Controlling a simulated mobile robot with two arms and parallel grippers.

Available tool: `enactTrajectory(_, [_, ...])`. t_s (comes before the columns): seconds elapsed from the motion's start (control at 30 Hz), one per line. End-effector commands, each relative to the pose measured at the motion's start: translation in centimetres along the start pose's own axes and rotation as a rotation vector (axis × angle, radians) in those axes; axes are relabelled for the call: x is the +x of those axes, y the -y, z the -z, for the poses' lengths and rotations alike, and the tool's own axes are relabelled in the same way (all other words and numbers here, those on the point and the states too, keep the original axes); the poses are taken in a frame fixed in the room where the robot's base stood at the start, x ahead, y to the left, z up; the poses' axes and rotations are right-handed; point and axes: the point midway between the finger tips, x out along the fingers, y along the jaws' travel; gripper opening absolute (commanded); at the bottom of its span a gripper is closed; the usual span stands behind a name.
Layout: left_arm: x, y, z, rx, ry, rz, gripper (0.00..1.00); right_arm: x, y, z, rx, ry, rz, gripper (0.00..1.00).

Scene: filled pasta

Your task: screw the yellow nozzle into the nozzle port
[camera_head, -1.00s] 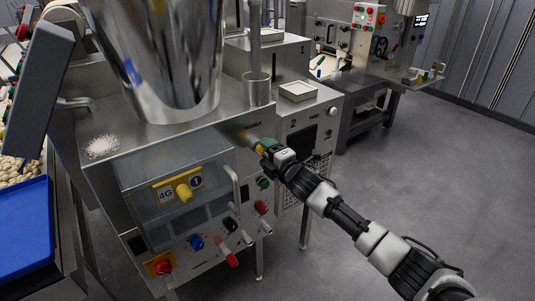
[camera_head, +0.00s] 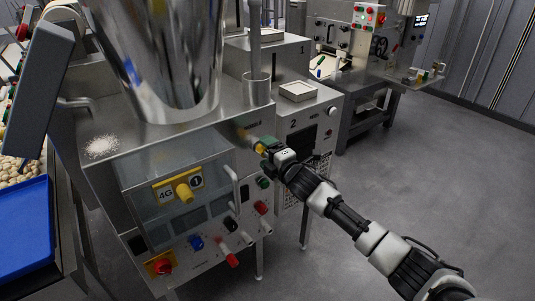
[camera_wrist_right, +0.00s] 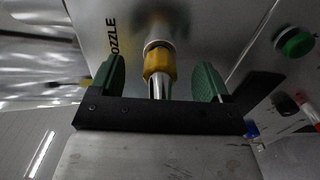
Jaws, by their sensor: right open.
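The yellow nozzle (camera_wrist_right: 158,66) sits at the nozzle port (camera_wrist_right: 157,44) on the metal machine's side, by lettering that reads "OZZLE". Its silver end points toward my right wrist camera. My right gripper (camera_wrist_right: 162,78) is open, with one green finger on each side of the nozzle and visible gaps between. In the head view the nozzle (camera_head: 260,148) shows as a small yellow piece at the tip of my right gripper (camera_head: 266,146). How deep the nozzle sits in the port is hard to tell. My left gripper is not in view.
The machine's front (camera_head: 175,180) carries a yellow knob, a handle and several red, blue and white controls below the gripper. A large steel hopper (camera_head: 160,60) stands on top. A blue tray (camera_head: 25,230) lies at the left. The floor at the right is clear.

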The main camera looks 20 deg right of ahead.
Motion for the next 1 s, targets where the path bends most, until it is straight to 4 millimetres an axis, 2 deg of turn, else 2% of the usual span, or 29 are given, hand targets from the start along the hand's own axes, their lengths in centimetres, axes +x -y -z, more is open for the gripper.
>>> enactTrajectory(0.3, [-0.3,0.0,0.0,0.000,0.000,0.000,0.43,-0.4,-0.1,0.0,0.001,0.000,0.000,0.78])
enactTrajectory(1.0, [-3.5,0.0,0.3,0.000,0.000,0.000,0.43,-6.0,-0.1,0.0,0.000,0.000,0.001,0.78])
